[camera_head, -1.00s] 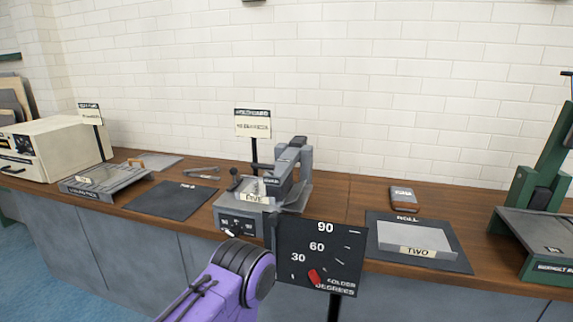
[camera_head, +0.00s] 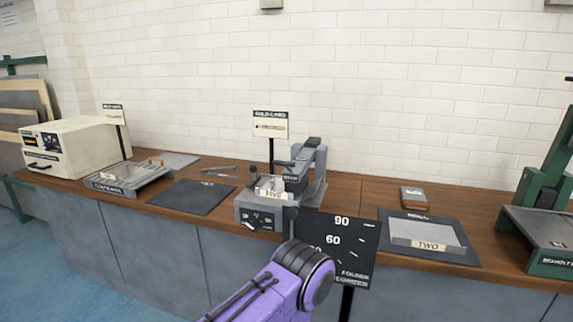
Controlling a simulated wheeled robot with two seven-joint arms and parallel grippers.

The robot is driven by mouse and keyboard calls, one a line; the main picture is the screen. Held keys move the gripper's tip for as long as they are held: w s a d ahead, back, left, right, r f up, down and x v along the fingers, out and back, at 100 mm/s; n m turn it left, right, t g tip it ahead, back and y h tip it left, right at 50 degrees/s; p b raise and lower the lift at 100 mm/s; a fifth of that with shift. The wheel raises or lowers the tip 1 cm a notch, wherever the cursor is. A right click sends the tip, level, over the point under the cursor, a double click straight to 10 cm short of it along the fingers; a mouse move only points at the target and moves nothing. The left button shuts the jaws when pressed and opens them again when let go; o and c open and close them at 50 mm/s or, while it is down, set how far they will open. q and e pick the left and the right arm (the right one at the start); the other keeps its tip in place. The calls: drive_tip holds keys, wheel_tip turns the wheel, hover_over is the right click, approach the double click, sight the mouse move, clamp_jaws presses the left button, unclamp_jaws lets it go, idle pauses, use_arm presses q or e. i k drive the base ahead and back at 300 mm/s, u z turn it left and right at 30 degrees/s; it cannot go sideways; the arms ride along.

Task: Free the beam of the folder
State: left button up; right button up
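The folder (camera_head: 254,213) is a grey bench machine at the middle of the counter, with a plate marked FIVE and a dark control panel on its front. A thick grey arm-like part (camera_head: 312,160), which may be its beam, rises at its right rear. A black dial board (camera_head: 350,240) marked in degrees for the folder stands at its front right. Neither gripper can be made out. I cannot tell whether anything touches the folder.
A dark mat (camera_head: 190,197) and a grey tray-like machine (camera_head: 125,178) lie to the left, beyond them a cream box machine (camera_head: 75,148). To the right are a grey block marked TWO (camera_head: 428,236), a small brown-and-grey block (camera_head: 413,196) and a green machine (camera_head: 545,190).

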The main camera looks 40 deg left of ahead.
sight(295, 174)
drive_tip(key=u, duration=1.05)
drive_tip(key=i, duration=0.45)
drive_tip(key=z, duration=0.15)
